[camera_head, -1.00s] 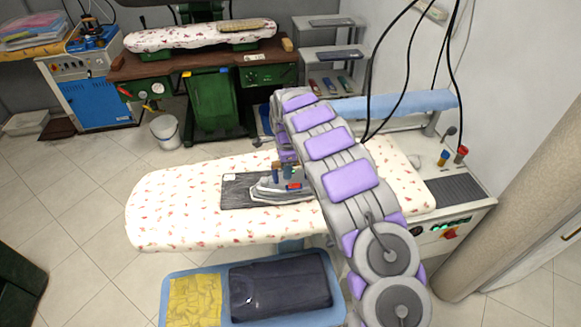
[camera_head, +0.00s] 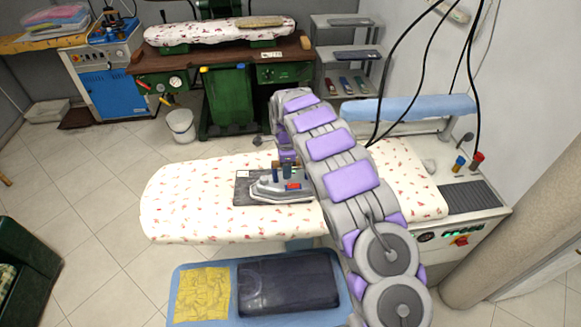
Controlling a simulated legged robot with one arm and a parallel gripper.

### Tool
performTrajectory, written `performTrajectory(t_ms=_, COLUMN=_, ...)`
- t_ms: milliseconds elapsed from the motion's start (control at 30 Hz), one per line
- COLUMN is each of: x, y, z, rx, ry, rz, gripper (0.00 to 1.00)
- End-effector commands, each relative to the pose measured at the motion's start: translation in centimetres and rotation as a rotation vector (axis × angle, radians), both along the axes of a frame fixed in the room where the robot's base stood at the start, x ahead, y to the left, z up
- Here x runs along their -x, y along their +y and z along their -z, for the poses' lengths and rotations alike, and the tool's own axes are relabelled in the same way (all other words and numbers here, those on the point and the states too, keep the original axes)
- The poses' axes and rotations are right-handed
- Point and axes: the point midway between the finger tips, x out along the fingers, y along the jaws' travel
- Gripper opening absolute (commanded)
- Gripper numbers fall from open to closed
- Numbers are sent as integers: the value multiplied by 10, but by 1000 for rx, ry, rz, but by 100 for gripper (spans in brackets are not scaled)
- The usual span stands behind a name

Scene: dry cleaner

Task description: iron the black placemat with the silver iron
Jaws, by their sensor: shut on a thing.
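The silver iron (camera_head: 280,190) rests flat on the black placemat, its tip pointing left. The black placemat (camera_head: 242,190) lies on the floral ironing board (camera_head: 190,205); its left part shows, and the rest is hidden by the iron and my arm. My gripper (camera_head: 286,170) is at the iron's handle, shut on it; the fingers are mostly hidden behind my arm.
A blue tray (camera_head: 232,262) below the board holds a yellow folded cloth (camera_head: 202,293) and a dark folded cloth (camera_head: 288,282). Black hanging cables (camera_head: 408,80) run near my arm. A white bucket (camera_head: 181,127) stands on the floor behind the board.

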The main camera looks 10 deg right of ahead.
Motion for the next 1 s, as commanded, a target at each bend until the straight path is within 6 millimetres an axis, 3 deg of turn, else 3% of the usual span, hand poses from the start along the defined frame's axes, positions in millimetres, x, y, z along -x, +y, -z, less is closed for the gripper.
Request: performTrajectory(t_ms=1000, x=-5, y=39, z=2, rx=0, ry=-1, rz=0, gripper=0)
